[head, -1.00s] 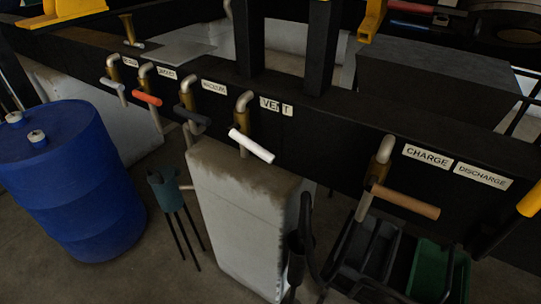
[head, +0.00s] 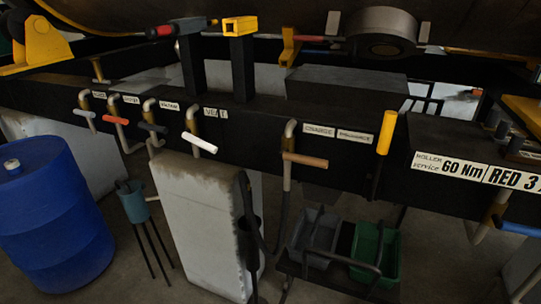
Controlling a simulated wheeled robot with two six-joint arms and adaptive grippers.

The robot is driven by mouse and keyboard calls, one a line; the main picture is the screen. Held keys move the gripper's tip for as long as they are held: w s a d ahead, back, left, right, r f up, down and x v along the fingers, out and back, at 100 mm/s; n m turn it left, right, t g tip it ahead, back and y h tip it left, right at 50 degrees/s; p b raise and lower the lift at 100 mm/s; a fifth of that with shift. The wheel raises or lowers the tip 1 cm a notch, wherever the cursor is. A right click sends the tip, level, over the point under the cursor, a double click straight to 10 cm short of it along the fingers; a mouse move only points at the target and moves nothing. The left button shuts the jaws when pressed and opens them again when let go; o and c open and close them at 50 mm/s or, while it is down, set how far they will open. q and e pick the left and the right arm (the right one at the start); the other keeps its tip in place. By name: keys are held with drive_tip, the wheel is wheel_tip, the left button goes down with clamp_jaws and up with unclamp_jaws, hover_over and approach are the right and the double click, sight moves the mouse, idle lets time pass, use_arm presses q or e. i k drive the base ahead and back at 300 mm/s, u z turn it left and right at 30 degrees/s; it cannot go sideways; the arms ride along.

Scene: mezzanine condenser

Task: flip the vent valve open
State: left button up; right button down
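The vent valve (head: 193,122) is on the front of the black beam, beside a white VENT label (head: 216,113) whose lettering is partly hard to read. It has a brass body with a pale pipe. Its white lever (head: 200,143) sticks out and slopes slightly down to the right. Nothing touches the lever. Neither of my grippers shows in the head view.
A pale block (head: 200,215) stands below. A blue drum (head: 45,220) is left; green (head: 375,250) and grey bins are right.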

sight(185, 134)
drive_tip(key=z, duration=0.15)
drive_tip(key=k, duration=0.35)
drive_tip(key=u, duration=0.65)
drive_tip(key=i, duration=0.65)
drive_tip(key=u, duration=0.45)
drive_tip(key=i, duration=1.25)
drive_tip(key=z, duration=0.7)
